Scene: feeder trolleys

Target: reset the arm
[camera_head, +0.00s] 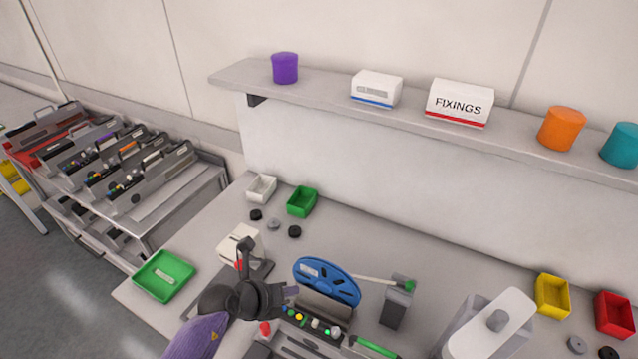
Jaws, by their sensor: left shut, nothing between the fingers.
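My left arm comes in from the bottom left with a purple sleeve-like link and a dark wrist. My left gripper (290,291) is shut and empty, over the grey worktable (215,240). It is close to the left side of a blue reel (327,283), which stands upright on a dark feeder (308,322) with small coloured buttons. I cannot tell whether the gripper touches the reel or feeder. My right gripper is not in view.
A green tray (164,276) lies at the table's left edge. A white device (238,241) stands behind my gripper. Small bins and dark discs sit farther back. A shelf (330,105) holds boxes and canisters. A feeder trolley (180,205) stands left.

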